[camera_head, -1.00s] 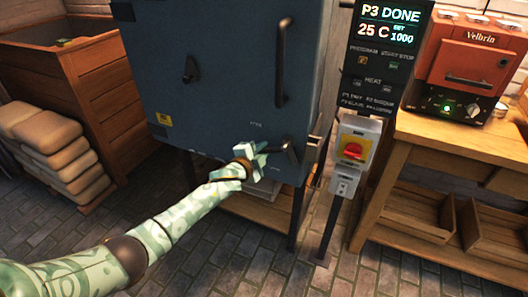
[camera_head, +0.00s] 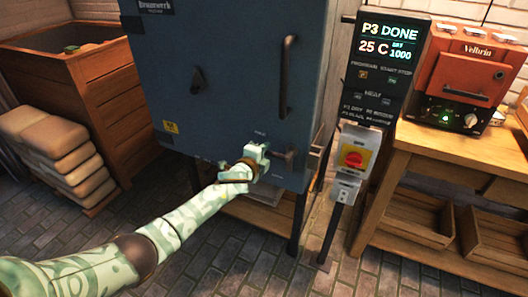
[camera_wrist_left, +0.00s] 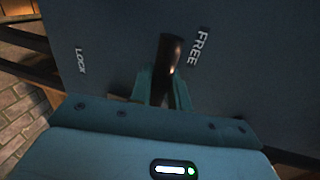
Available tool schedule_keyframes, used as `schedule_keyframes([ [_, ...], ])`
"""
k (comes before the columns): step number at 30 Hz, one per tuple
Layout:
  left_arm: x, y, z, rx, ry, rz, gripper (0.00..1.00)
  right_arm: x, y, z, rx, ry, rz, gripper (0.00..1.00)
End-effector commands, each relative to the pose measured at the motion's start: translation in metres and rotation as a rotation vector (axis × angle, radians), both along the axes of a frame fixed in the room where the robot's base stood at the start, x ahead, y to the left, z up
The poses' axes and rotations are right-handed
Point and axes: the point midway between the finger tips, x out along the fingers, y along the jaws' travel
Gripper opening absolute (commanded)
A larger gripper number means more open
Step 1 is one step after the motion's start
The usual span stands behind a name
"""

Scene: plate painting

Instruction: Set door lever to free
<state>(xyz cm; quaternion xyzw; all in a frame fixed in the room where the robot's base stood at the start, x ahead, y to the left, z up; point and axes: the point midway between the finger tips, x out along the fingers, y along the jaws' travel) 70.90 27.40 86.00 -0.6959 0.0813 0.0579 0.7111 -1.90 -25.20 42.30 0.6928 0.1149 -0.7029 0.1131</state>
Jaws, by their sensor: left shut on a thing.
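The door lever (camera_head: 284,155) is a dark handle low on the blue-grey kiln door (camera_head: 225,95). My left gripper (camera_head: 262,152) is shut on its left part in the head view. In the left wrist view the dark lever (camera_wrist_left: 171,55) stands between my left gripper's fingers (camera_wrist_left: 162,88). Its visible end is close beside the FREE label (camera_wrist_left: 199,47). The LOCK label (camera_wrist_left: 81,60) is farther off to the left. The fingers hide part of the lever. My right gripper is not in view.
A control panel (camera_head: 385,65) reading P3 DONE and a red-yellow switch box (camera_head: 353,157) stand right of the door. A wooden bench (camera_head: 440,150) with a small red oven (camera_head: 463,75) is farther right. Stacked sacks (camera_head: 55,150) and a wooden bin (camera_head: 100,95) are at left.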

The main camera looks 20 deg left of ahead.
Motion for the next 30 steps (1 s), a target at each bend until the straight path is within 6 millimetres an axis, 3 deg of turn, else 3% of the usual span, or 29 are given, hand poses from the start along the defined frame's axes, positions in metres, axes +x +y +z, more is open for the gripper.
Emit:
schedule_keyframes([
  [6, 0.0, 0.0, 0.001, 0.006, -0.001, 0.0, 0.0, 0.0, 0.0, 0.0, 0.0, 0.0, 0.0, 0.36],
  [7, 0.0, 0.0, 0.001, 0.006, -0.001, 0.0, 0.23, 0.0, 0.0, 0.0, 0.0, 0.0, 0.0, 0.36],
  [9, 0.0, 0.0, 0.001, 0.005, -0.001, 0.0, 0.37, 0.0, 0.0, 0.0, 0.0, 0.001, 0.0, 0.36],
  [20, -0.007, 0.0, 0.003, 0.002, -0.001, 0.0, 0.37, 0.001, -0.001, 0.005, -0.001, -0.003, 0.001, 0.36],
  [23, -0.022, 0.001, 0.01, 0.001, -0.002, -0.001, 0.37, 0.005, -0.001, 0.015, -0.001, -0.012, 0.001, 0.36],
  [30, -0.086, 0.003, 0.024, 0.002, -0.002, 0.0, 0.37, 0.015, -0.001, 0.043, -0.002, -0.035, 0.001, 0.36],
])
